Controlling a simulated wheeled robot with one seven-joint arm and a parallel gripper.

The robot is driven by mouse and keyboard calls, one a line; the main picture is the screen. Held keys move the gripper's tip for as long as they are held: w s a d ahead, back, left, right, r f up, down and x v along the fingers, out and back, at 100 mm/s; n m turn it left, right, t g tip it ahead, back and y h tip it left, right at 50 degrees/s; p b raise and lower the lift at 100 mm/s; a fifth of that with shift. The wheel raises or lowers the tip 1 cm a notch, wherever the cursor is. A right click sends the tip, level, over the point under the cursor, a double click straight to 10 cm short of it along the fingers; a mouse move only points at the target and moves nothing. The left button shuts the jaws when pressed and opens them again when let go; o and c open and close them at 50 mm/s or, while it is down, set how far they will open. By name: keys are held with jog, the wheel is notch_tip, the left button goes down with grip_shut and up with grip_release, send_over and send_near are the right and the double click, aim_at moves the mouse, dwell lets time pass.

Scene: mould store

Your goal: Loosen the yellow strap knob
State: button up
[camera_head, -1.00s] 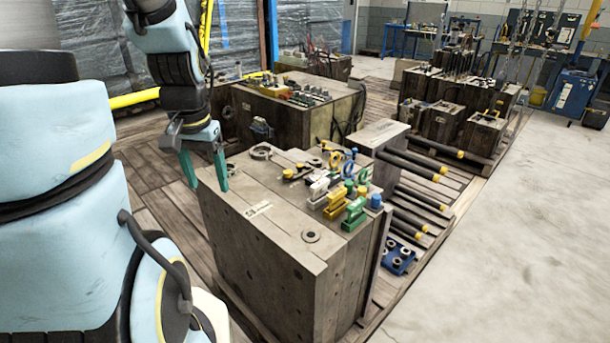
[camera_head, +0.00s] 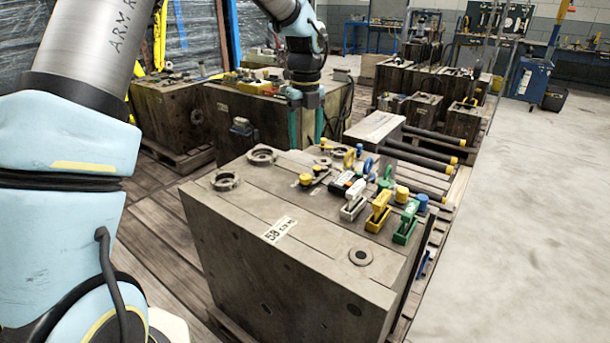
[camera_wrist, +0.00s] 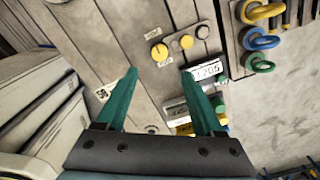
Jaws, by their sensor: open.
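My gripper (camera_head: 306,132) is open and empty, its two teal fingers pointing down over the far edge of the big steel mould block (camera_head: 235,205). In the wrist view the fingertips (camera_wrist: 160,74) are spread wide apart. A round yellow knob (camera_wrist: 158,52) with a dark mark shows just beyond the gap between them. I cannot tell which yellow knob is the strap knob. In the head view a yellow knob (camera_head: 306,179) shows on the block's top, apart from the fingers.
White, yellow (camera_head: 378,212) and green (camera_head: 406,222) toggle clamps stand on the block's right side. Coloured eyebolts, including a blue one (camera_head: 369,166), rise behind them. Black bars with yellow ends (camera_head: 453,161) stick out at right. Open concrete floor (camera_head: 520,240) lies further right.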

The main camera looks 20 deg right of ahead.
aim_at(305, 176)
notch_tip(305, 176, down, 10)
jog(key=shift+f, duration=0.1)
dwell(0.4)
grip_shut()
dwell(0.4)
